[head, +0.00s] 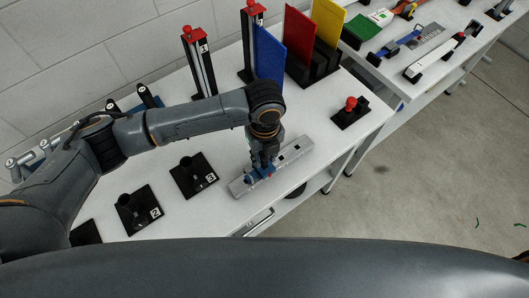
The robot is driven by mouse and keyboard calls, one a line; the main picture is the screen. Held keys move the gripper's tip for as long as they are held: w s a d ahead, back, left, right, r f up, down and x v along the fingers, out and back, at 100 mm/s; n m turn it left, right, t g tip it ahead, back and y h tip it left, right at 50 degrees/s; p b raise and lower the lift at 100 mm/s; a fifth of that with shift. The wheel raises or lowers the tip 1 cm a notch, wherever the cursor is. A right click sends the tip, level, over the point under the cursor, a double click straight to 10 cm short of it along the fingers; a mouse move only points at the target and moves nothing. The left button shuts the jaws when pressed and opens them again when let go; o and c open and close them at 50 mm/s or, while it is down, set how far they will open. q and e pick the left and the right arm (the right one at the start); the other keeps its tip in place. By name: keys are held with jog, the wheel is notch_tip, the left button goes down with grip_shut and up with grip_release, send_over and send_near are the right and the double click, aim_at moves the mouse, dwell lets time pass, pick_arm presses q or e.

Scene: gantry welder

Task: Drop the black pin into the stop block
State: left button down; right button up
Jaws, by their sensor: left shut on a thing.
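My left gripper (264,163) points down over the grey metal rail (292,152) on the white table. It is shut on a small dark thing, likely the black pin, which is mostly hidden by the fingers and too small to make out. A blue block (267,172), likely the stop block, sits on the rail right under the fingertips. I cannot tell whether the pin is in the block or just above it. My right gripper is not in view.
Black numbered stands (194,175) and (139,210) are left of the rail. A red-knobbed black base (350,112) stands to the right. Upright blue (268,55), red (298,38) and yellow (328,20) panels stand behind. A second table holds tools at upper right.

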pick_arm(q)
jog(key=shift+f+b, duration=0.55)
jog(key=shift+f, duration=0.9)
jog(key=c, duration=1)
grip_release()
jog(key=shift+r, duration=0.25)
notch_tip(320, 180, up, 12)
jog(key=shift+f, duration=0.25)
